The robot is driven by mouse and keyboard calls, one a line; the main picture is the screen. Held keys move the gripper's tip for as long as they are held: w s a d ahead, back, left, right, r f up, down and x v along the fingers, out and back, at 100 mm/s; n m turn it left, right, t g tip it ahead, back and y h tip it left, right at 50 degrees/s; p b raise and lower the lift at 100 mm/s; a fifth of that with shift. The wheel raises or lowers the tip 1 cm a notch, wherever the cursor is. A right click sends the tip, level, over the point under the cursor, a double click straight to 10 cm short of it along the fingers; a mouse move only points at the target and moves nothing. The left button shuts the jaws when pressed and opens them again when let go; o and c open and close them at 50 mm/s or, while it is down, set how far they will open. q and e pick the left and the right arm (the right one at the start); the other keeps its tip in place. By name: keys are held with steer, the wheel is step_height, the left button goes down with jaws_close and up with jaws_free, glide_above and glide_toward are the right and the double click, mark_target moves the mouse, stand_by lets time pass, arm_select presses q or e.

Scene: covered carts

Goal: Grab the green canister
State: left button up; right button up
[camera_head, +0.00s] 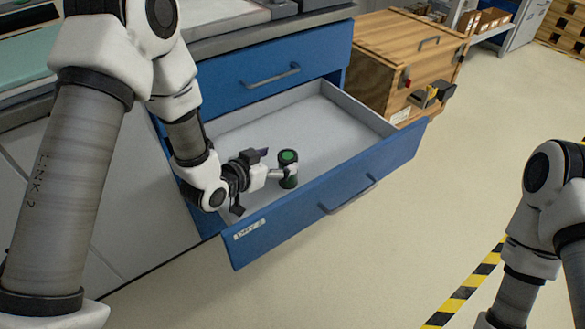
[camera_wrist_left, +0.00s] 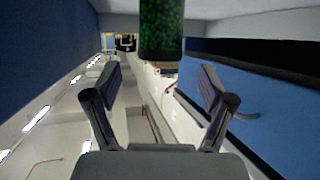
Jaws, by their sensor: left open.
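The green canister (camera_head: 289,168), a short dark cylinder with a green top, stands upright inside the open blue drawer (camera_head: 330,192). In the left wrist view the canister (camera_wrist_left: 161,28) shows its speckled green side and dark rim at the top centre, beyond the fingertips. My left gripper (camera_head: 273,165) is down in the drawer, just left of the canister, with its fingers pointing toward it. In the wrist view the left gripper (camera_wrist_left: 161,80) has its two fingers wide apart with nothing between them. I cannot tell whether a finger touches the canister. My right gripper is out of view.
The drawer front with its handle (camera_head: 348,196) stands in front of the canister, and its walls enclose the gripper. The rest of the drawer floor looks empty. A closed blue drawer (camera_head: 270,78) is above. A wooden crate (camera_head: 410,55) stands behind, with open floor to the right.

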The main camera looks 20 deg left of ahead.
mark_target(285, 158)
arm_select(q)
steer(key=b+x, duration=0.1)
steer(key=x, duration=0.3)
steer(key=shift+w+d+f, duration=0.1)
steer(key=shift+w+f, duration=0.2)
steer(key=c, duration=1.4)
steer(key=shift+o, duration=0.2)
